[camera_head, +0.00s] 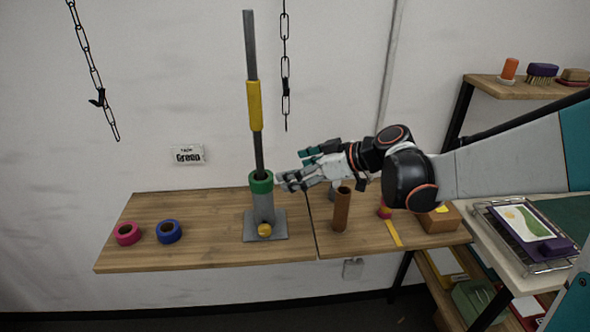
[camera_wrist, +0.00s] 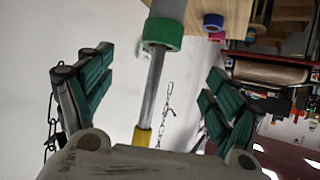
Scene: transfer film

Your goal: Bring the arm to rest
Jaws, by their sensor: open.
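My gripper (camera_head: 294,168) is open and empty in the head view, just right of the green ring (camera_head: 261,182). My arm reaches in from the right edge. The ring sits around the dark pole (camera_head: 258,150), at the top of the grey upright holder (camera_head: 262,207). A yellow sleeve (camera_head: 255,106) is higher on the pole. In the wrist view the two green-padded fingers stand wide apart, and my gripper (camera_wrist: 158,78) shows the green ring (camera_wrist: 163,33) and pole between them in the picture. I cannot tell the exact gap between fingers and ring.
A pink roll (camera_head: 127,233) and a blue roll (camera_head: 168,231) lie on the wooden shelf (camera_head: 200,255) at left. A brown tube (camera_head: 342,208) stands beneath my gripper. Right of it is a wooden box (camera_head: 440,219). Chains (camera_head: 285,60) hang by the wall.

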